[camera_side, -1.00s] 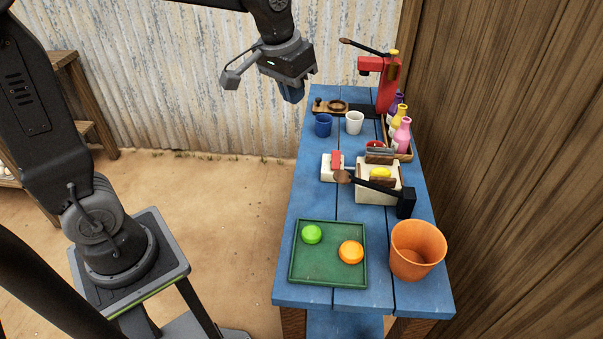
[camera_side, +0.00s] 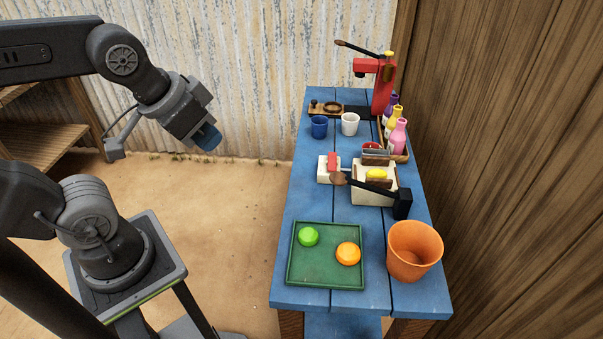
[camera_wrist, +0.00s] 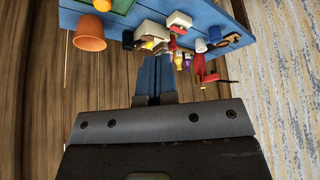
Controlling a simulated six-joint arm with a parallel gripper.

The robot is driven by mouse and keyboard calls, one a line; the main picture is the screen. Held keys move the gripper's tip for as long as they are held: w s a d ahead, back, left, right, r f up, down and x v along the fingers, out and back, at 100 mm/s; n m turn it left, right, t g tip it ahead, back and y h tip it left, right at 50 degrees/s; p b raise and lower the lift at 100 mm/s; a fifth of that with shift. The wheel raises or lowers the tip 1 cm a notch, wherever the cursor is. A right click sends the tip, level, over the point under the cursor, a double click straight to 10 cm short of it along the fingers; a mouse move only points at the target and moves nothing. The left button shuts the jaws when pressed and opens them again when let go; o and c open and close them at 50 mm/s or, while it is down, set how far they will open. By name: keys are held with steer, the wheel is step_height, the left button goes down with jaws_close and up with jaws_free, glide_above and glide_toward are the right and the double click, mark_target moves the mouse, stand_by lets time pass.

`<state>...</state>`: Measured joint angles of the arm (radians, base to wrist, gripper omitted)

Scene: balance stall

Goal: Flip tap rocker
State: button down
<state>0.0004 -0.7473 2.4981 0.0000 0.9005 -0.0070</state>
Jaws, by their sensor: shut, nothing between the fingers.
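A white block with a red rocker (camera_side: 332,161) on top sits on the blue table, left of a cream box; I take this as the tap rocker. Its tilt is too small to read clearly. A red tap-like press (camera_side: 383,85) with a dark lever stands at the table's far end. My gripper (camera_side: 209,138) hangs in the air left of the table, well apart from the rocker, with its blue fingers pointing down. In the wrist view my gripper (camera_wrist: 155,78) has its blue fingers together with nothing between them.
The blue table (camera_side: 312,205) holds a cream box (camera_side: 373,193) with a dark lever, a green tray (camera_side: 327,272), an orange bucket (camera_side: 414,250), blue (camera_side: 319,127) and white (camera_side: 350,124) cups, and bottles (camera_side: 397,137). A plank wall (camera_side: 510,150) stands right.

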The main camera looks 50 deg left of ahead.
steer(key=w+r+n+g, duration=0.1)
steer(key=w+r+n, duration=0.2)
steer(key=w+n, duration=0.45)
steer(key=n+g, duration=0.5)
steer(key=n, duration=1.5)
glide_above(332, 166)
step_height(332, 166, down, 12)
steer(key=shift+r+m, duration=0.15)
steer(key=shift+m, duration=0.1)
step_height(332, 166, down, 14)
steer(key=shift+f, duration=0.1)
